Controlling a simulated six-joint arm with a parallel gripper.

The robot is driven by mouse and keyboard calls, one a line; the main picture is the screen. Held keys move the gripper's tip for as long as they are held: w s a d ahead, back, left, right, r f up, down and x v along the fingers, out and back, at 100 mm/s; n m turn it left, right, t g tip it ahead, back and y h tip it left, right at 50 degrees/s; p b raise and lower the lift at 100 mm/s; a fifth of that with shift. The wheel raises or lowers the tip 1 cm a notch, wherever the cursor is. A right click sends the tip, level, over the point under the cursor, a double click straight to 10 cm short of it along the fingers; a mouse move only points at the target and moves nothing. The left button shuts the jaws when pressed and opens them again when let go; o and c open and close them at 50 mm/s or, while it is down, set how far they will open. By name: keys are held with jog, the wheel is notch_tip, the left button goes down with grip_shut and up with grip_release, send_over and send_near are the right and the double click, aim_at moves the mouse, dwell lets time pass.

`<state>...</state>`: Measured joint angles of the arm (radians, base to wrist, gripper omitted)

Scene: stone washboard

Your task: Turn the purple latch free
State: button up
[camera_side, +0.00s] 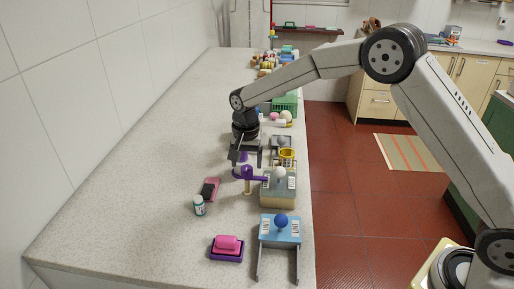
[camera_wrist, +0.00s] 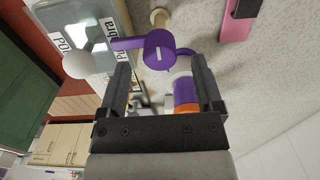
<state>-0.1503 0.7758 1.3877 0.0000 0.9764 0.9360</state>
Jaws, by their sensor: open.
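The purple latch (camera_side: 250,173) sits on top of a cream post (camera_side: 248,187) and reaches right toward a white ball knob (camera_side: 279,172) on a pale box (camera_side: 278,198). In the wrist view the latch's round purple hub (camera_wrist: 158,48) shows just beyond the fingertips, with one arm ending near the white ball (camera_wrist: 77,65) and a thin curved arm on the other side. My gripper (camera_side: 245,162) is open, pointing down over the latch. In the wrist view its two fingers (camera_wrist: 160,68) stand on either side of the hub's line; I cannot tell whether they touch it.
A pink and black item (camera_side: 210,188) and a small bottle (camera_side: 199,205) lie left of the post. A blue box with a blue knob (camera_side: 281,221) and a pink block on a purple tray (camera_side: 227,247) are nearer. A yellow cup (camera_side: 287,157) stands behind. The counter's left is clear.

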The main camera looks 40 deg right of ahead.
aim_at(247, 168)
jog(key=shift+f, duration=1.55)
grip_shut()
